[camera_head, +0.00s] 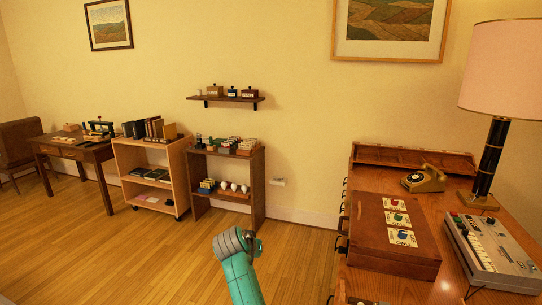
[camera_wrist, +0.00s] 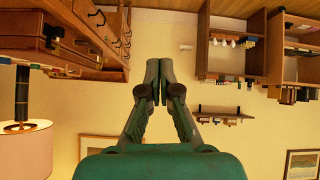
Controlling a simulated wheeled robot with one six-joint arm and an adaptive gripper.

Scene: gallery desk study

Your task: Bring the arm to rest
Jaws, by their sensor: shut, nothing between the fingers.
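My arm (camera_head: 240,275) shows as a teal link with a grey joint at the bottom middle of the head view, in front of the bare floor. The gripper itself cannot be made out there. In the wrist view my gripper (camera_wrist: 158,72) is at the middle, its two dark fingers together and nothing between them. The wrist picture is upside down, with the wall behind the fingers. The gripper touches nothing that I can see.
At right a wooden desk (camera_head: 375,285) bears a wooden case (camera_head: 375,225), a telephone (camera_head: 423,180), a lamp (camera_head: 500,75) and a grey keyed device (camera_head: 490,250). Low shelves (camera_head: 258,195) and a bookcase (camera_head: 150,192) stand along the wall. The floor (camera_head: 165,255) between is clear.

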